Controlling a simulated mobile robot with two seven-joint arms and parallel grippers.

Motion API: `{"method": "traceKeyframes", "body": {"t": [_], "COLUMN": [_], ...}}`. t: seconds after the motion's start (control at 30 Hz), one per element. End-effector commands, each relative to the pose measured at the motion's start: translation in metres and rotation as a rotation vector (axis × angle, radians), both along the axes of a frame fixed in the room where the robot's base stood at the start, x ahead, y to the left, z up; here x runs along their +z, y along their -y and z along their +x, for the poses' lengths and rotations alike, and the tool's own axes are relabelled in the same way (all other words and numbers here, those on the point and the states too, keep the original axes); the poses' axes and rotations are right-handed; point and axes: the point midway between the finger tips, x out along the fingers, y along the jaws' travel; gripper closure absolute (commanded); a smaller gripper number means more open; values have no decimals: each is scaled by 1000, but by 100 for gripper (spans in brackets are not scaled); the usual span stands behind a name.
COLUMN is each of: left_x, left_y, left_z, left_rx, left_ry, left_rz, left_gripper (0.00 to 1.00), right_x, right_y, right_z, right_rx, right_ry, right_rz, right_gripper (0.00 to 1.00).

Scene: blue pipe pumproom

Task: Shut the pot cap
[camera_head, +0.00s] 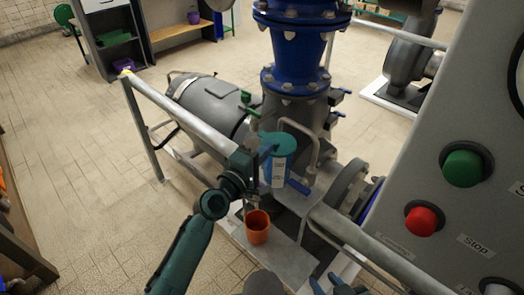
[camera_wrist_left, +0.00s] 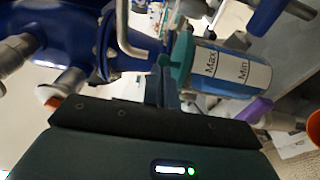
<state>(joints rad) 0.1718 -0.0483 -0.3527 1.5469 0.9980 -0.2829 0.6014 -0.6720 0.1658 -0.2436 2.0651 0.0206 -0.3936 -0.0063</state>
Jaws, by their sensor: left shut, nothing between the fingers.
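The pot (camera_head: 279,170) is a blue and white cylinder with a label, upright on the pump. Its teal cap (camera_head: 280,142) lies over the top, and I see no clear gap under it. In the left wrist view the pot (camera_wrist_left: 232,70) shows Max and Min marks, with the cap (camera_wrist_left: 183,60) at its left end. My left gripper (camera_head: 262,148) is shut and empty, its fingertips (camera_wrist_left: 166,72) close beside the cap's edge; contact is unclear. My right gripper (camera_head: 328,284) seems partly visible at the bottom edge, mostly cut off.
A blue pipe (camera_head: 297,60) rises behind the pot. A grey rail (camera_head: 180,112) runs at the left, near my left arm. An orange cup (camera_head: 257,227) is below the pot. A control panel (camera_head: 440,150) with green and red buttons fills the right side.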

Motion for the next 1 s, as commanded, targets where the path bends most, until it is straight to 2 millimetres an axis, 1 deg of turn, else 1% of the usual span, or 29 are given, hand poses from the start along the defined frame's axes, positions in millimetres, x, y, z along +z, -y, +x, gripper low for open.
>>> {"method": "traceKeyframes", "body": {"t": [0.03, 0.4, 0.53, 0.67, 1.0], "left_x": [6, 6, 6, 5, 0], "left_y": [16, 16, 13, 1, -52], "left_z": [-3, -3, -7, -21, -81], "left_rx": [-31, -31, -30, -26, -6], "left_ry": [3, 3, 4, 4, 3], "left_rz": [-9, -10, -11, -11, -6], "left_gripper": [100, 100, 100, 100, 100], "right_x": [0, 2, 2, 3, -2], "right_y": [0, 0, 0, -1, -1], "right_z": [0, 3, 3, 4, 5], "right_rx": [0, 0, 0, -1, 2], "right_ry": [0, 6, 7, 8, 13], "right_rz": [0, 0, 1, 2, 3], "right_gripper": [67, 67, 67, 67, 67]}}
